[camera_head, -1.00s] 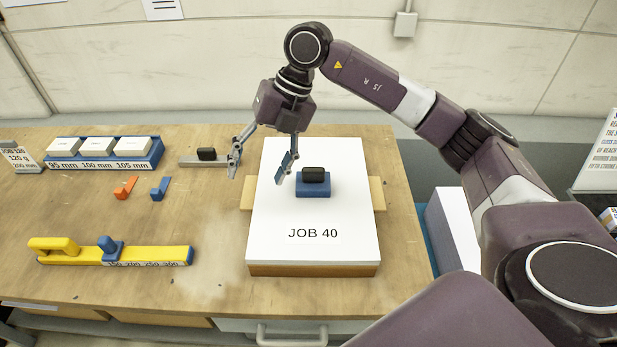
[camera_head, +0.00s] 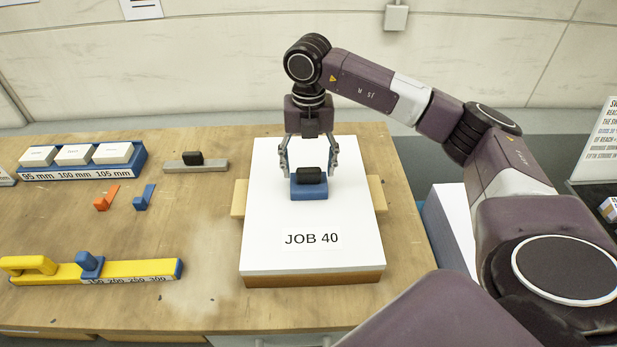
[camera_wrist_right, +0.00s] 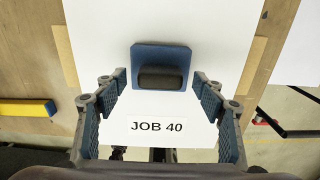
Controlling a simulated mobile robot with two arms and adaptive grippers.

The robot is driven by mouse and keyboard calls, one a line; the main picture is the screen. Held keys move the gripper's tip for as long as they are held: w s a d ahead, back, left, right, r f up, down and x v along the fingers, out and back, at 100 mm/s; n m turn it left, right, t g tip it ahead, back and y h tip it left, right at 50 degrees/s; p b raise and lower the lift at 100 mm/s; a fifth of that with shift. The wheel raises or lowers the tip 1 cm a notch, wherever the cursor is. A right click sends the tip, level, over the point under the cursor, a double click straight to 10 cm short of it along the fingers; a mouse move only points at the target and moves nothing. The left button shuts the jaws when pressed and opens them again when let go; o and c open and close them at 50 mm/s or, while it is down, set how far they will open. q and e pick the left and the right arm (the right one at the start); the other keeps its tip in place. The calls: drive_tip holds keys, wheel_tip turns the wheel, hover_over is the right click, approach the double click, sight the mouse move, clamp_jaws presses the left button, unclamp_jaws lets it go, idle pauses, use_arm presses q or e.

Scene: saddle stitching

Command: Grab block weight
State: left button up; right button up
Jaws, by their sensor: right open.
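The block weight (camera_head: 309,190) is a blue block with a black rounded handle (camera_head: 309,175) on top. It rests on the white paper stack marked JOB 40 (camera_head: 270,220). My right gripper (camera_head: 309,188) is open, pointing down, with one finger on each side of the block in the head view. In the right wrist view the block's blue base (camera_wrist_right: 165,54) and black handle (camera_wrist_right: 161,77) lie ahead between the open fingers (camera_wrist_right: 165,105), with gaps to both sides. I cannot tell whether the fingertips are level with the handle. My left gripper is not in view.
A yellow gauge bar (camera_head: 130,270) with a blue slider lies at the front left. A blue rack (camera_head: 90,173) with white blocks stands at the back left. A grey bar (camera_head: 215,165) with a black knob, and orange (camera_head: 107,196) and blue (camera_head: 144,197) pieces lie nearby.

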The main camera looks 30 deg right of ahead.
drive_tip(key=shift+f, duration=0.9)
clamp_jaws()
drive_tip(key=shift+w+r, duration=0.1)
drive_tip(key=shift+w, duration=0.05)
